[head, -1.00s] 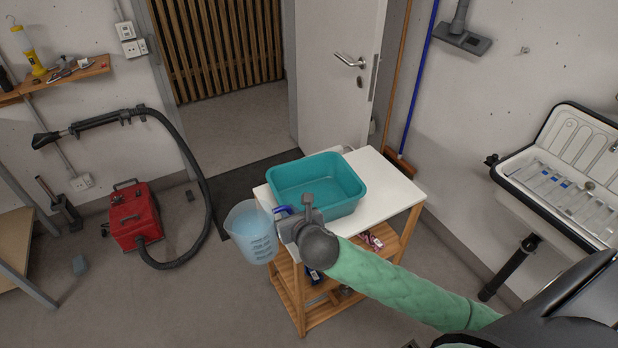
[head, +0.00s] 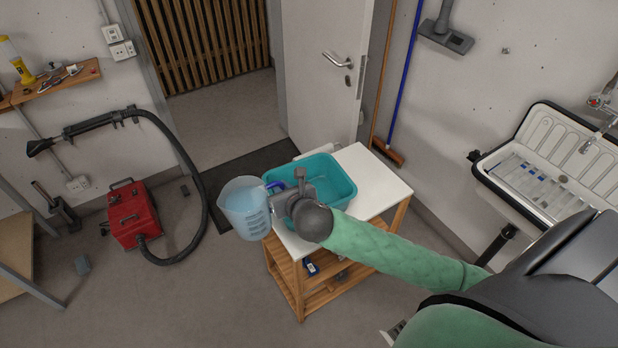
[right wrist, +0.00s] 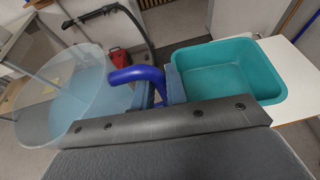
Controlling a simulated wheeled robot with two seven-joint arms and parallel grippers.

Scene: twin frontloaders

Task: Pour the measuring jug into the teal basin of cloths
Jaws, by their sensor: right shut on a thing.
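The measuring jug (head: 246,210) is clear, with pale bluish contents and a blue handle (right wrist: 140,75). My right gripper (head: 277,196) is shut on the handle; the jug hangs roughly upright beyond the white top's left edge. The teal basin (head: 343,192) stands on the white top, just right of the jug. My gripper hides its near left part in the head view. In the right wrist view, the jug (right wrist: 62,100) is left of the fingers and the basin (right wrist: 235,72) right. I make out no cloths in its visible inside. My left gripper is not in view.
The basin stands on a wooden trolley with a white top (head: 377,187), bare at right. A red vacuum (head: 133,215) with a black hose stands on the floor at left. A sink (head: 545,165) is on the right wall. Floor between vacuum and trolley is clear.

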